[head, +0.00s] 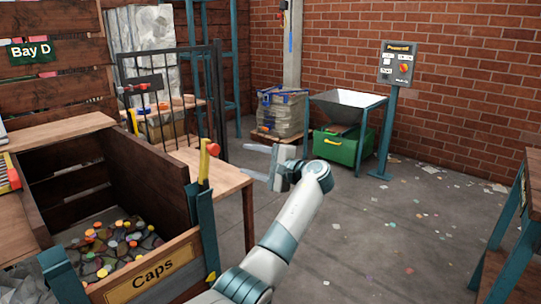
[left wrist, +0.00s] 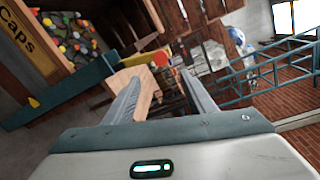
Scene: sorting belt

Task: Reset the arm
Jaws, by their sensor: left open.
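My left gripper (head: 256,161) is raised in the middle of the head view, its arm reaching up from the bottom. Its jaws point left, stand apart and hold nothing. In the left wrist view the two fingers (left wrist: 160,100) are spread with only background between them. The gripper is right of the wooden bin labelled Caps (head: 155,276) and appears above the floor near a small wooden table (head: 226,181). My right gripper is not in view.
The Caps bin holds many coloured bottle caps (head: 110,240). A metal hopper (head: 347,99) with a green box (head: 336,147) and a control post (head: 390,120) stand at the back. A workbench edge (head: 522,215) is at right. The floor between is open, with scattered scraps.

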